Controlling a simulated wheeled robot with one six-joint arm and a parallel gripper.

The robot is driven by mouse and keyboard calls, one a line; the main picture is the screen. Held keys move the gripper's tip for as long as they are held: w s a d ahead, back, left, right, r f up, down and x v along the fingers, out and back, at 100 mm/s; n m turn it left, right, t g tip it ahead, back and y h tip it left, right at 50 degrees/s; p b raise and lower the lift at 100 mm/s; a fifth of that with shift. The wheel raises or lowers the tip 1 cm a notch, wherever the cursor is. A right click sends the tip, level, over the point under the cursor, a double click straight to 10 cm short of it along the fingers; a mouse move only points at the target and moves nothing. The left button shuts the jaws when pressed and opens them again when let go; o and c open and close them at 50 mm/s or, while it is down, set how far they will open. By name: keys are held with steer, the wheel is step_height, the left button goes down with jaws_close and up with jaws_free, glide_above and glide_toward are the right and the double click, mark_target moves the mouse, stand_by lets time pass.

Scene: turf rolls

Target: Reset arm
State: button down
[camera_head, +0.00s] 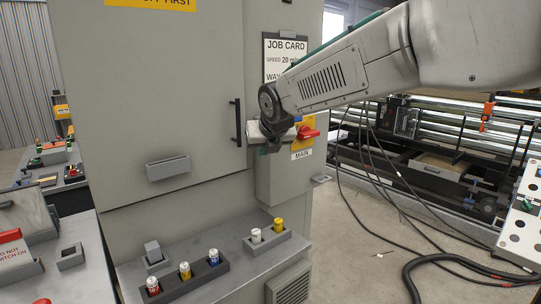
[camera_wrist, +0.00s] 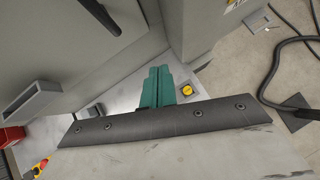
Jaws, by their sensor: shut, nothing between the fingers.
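My arm reaches in from the upper right in the head view. Its end is in front of the grey cabinet (camera_head: 150,120), close to the red and yellow main switch (camera_head: 307,132). My gripper (camera_head: 268,149) is small and partly hidden there by the wrist; I cannot tell whether it touches the switch box. In the wrist view my gripper (camera_wrist: 157,72) shows as two green fingers, shut together with nothing between them. A yellow-topped piece (camera_wrist: 187,90) shows just right of the fingers, on a grey surface beyond them.
A job card (camera_head: 285,52) hangs behind the arm. A ledge below holds a dark rack (camera_head: 188,283) with several numbered cylinders and a grey holder (camera_head: 266,243) with two more. Black cables (camera_head: 395,180) hang at the right over open floor. A side bench (camera_head: 40,270) stands left.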

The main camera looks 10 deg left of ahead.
steer(key=s+d+f+m+g+h, duration=0.2)
steer(key=s+d+f+m, duration=0.1)
steer(key=s+d+m, duration=0.55)
steer(key=s+d+f+m+g+h, duration=0.2)
steer(key=s+d+f+m, duration=0.25)
steer(key=d+m, duration=0.7)
steer(key=s+d+m+g, duration=0.2)
steer(key=s+d+m, duration=1.9)
steer(key=s, duration=0.6)
steer(key=shift+d+f+m, duration=0.25)
steer(key=shift+d+m, duration=0.15)
steer(key=shift+d, duration=0.8)
